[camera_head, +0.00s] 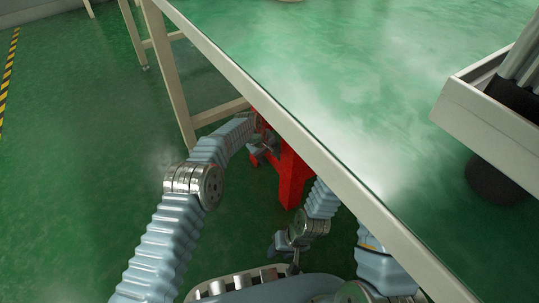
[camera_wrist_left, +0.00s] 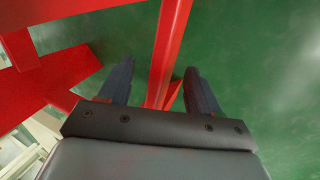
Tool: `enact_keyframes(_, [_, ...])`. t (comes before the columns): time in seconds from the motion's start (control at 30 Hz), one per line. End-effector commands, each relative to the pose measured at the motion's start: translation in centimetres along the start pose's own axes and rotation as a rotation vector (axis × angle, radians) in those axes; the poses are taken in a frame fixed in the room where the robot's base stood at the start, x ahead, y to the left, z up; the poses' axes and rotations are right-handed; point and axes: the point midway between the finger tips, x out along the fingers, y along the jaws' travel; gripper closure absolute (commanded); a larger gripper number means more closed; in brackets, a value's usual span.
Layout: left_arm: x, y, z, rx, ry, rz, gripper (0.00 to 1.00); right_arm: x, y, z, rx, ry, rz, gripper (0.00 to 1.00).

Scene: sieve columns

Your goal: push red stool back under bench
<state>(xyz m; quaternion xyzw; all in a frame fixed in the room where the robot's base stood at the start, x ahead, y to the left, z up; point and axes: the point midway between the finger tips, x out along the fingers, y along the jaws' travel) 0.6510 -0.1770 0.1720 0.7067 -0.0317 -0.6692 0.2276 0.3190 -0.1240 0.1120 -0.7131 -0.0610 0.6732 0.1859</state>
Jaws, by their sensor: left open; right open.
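The red stool (camera_head: 291,178) is partly under the bench (camera_head: 225,68), and the bench's edge hides much of it in the head view. My left gripper (camera_head: 262,152) is open at the stool's left side. In the left wrist view, a red stool bar (camera_wrist_left: 167,50) runs between the two spread fingers (camera_wrist_left: 158,78). I cannot tell whether the fingers touch it. Wider red stool parts (camera_wrist_left: 45,80) lie to the left there. My right gripper (camera_head: 284,246) is open and empty, lower in the head view, below the stool and apart from it.
The bench has a green top, a pale edge and a pale leg (camera_head: 172,75). A pale tray (camera_head: 490,125) with dark contents stands on the right, beside a dark round thing (camera_head: 494,180). The green floor (camera_head: 75,160) on the left is clear.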

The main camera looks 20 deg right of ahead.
Motion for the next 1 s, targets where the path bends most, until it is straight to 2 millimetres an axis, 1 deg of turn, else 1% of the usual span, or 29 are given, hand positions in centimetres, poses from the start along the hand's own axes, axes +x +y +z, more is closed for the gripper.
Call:
enact_keyframes(0.03, [0.3,-0.3,0.1,0.000,-0.004,-0.007,0.37,0.0,0.0,0.0,0.000,0.000,0.000,0.57])
enact_keyframes(0.13, [-0.1,-0.2,0.1,0.000,-0.003,-0.006,0.37,-0.1,0.0,0.0,0.000,0.000,0.000,0.57])
enact_keyframes(0.27, [-1.8,0.0,0.0,0.000,-0.002,-0.004,0.37,-0.8,-0.3,0.0,0.000,-0.001,0.000,0.57])
enact_keyframes(0.37, [-4.1,0.1,0.0,-0.001,0.000,-0.002,0.37,-1.5,-0.6,0.0,-0.001,-0.003,0.000,0.57])
enact_keyframes(0.5, [-7.6,0.1,-0.1,-0.001,0.000,-0.001,0.37,-2.3,-0.9,0.1,-0.001,-0.005,0.000,0.57])
enact_keyframes(0.6, [-9.9,0.1,0.0,-0.001,0.001,0.000,0.37,-2.8,-1.1,0.1,-0.002,-0.007,-0.001,0.57])
enact_keyframes(0.7, [-11.8,0.1,0.0,0.000,0.001,0.000,0.37,-3.0,-1.2,0.1,-0.002,-0.008,-0.001,0.57])
enact_keyframes(0.8, [-13.0,0.0,0.0,0.000,0.001,0.000,0.37,-3.2,-1.2,0.1,-0.002,-0.009,-0.001,0.57])
enact_keyframes(1.0, [-13.8,0.0,0.0,0.000,0.000,-0.001,0.37,-3.3,-1.2,0.1,-0.002,-0.009,-0.001,0.57])
